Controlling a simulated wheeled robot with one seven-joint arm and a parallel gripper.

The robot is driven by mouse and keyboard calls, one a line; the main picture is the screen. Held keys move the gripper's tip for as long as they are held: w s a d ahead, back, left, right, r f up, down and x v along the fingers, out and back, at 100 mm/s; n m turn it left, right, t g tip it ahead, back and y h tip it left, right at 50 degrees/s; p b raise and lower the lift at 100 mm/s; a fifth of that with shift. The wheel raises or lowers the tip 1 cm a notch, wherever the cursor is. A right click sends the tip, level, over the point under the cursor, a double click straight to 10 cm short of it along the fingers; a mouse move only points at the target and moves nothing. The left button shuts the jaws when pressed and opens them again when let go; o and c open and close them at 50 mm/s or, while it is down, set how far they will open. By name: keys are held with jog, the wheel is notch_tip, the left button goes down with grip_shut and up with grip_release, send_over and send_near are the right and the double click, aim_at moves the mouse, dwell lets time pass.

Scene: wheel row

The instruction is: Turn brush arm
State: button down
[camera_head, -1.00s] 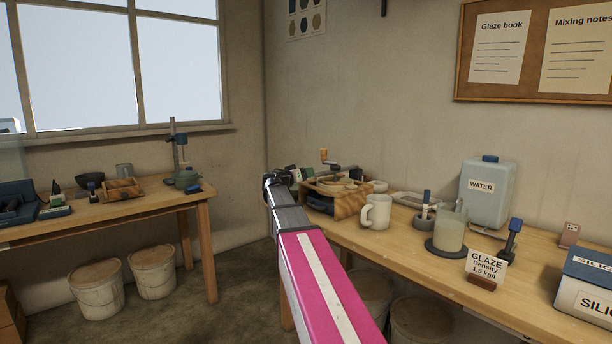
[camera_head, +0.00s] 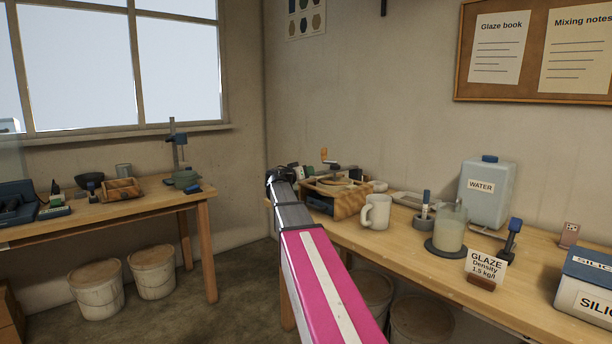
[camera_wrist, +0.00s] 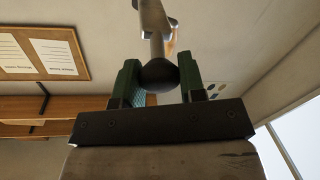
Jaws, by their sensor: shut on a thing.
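In the wrist view my gripper (camera_wrist: 159,80) has its two green fingers on either side of a round black knob (camera_wrist: 158,74), shut on it. A grey metal rod (camera_wrist: 153,22), which looks like part of the brush arm, runs from the knob towards the top of the picture. In the head view my gripper (camera_head: 281,176) is at the left end of a wooden box (camera_head: 351,203) with a round sieve-like top. A dark metal arm with an upright wooden piece (camera_head: 323,154) stands over this box. My own gripper and wrist hide the knob in the head view.
A white mug (camera_head: 376,212) stands right of the box. Further right are a glaze beaker (camera_head: 449,230), a water container (camera_head: 487,194) and a glaze sign (camera_head: 485,266). Buckets stand under the bench. Open floor lies between the two benches.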

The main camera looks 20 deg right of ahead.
jog(key=w+d+r+g+y, duration=0.1)
jog(key=w+d+r+y, duration=0.15)
jog(key=d+r, duration=0.4)
jog(key=w+d+r+m+g+y, duration=0.1)
jog(key=d+r+g+y, duration=0.2)
jog(key=r, duration=0.7)
jog(key=w+d+r+y, duration=0.2)
jog(key=d+r+y, duration=0.25)
jog(key=r, duration=0.45)
jog(key=w+d+r, duration=0.1)
jog(key=w+d, duration=0.2)
jog(key=d, duration=0.7)
jog(key=w+d+r+g+y, duration=0.1)
jog(key=w+d, duration=0.3)
jog(key=d, duration=0.6)
jog(key=shift+r, duration=0.7)
jog(key=c, duration=1.8)
grip_release()
jog(key=d, duration=0.2)
jog(key=w+d+f, duration=0.1)
jog(key=d, duration=0.2)
jog(key=w+d+f, duration=0.1)
jog(key=d, duration=0.1)
jog(key=shift+w+d+f, duration=0.2)
jog(key=shift+f, duration=0.05)
jog(key=shift+c, duration=0.2)
jog(key=shift+d+f, duration=0.2)
jog(key=shift+d, duration=0.25)
